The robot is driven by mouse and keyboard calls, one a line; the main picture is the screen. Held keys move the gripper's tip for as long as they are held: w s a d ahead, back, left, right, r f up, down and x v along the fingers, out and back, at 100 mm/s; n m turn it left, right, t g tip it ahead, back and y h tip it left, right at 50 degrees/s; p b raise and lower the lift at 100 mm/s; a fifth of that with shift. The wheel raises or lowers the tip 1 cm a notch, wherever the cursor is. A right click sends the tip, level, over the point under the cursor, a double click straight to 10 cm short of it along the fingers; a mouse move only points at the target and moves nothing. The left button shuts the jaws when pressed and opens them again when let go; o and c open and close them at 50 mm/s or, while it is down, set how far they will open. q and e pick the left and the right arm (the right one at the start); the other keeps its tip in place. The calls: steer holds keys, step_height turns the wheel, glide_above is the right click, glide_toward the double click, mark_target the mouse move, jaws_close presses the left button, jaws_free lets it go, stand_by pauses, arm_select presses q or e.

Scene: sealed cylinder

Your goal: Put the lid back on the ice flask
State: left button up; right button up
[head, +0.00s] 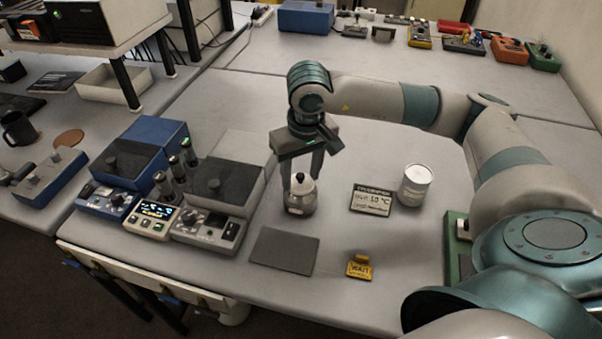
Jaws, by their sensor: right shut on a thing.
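The ice flask (300,206) is a small silvery vessel standing upright on the grey bench near the middle. Its lid (299,187) is pale with a dark knob and shows at the flask's mouth. Whether it is fully seated or held slightly above the rim cannot be told. My right gripper (301,176) points down from above, with its fingers at the lid's knob, shut on the lid. The fingers partly hide the knob. My left gripper is not in view.
A dark grey mat (284,251) lies in front of the flask. A yellow WAIT sign (359,267), a temperature display (371,200) and a white can (414,186) stand to the right. A grey instrument (215,210) stands close to the left.

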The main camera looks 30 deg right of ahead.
steer(key=shift+b, duration=0.4)
stand_by(0.6)
steer(key=o, duration=1.7)
steer(key=shift+c, duration=0.2)
steer(key=shift+r+p, duration=0.95)
steer(key=shift+r, duration=2.5)
jaws_close()
steer(key=shift+f+b, duration=1.35)
steer(key=shift+b, duration=0.2)
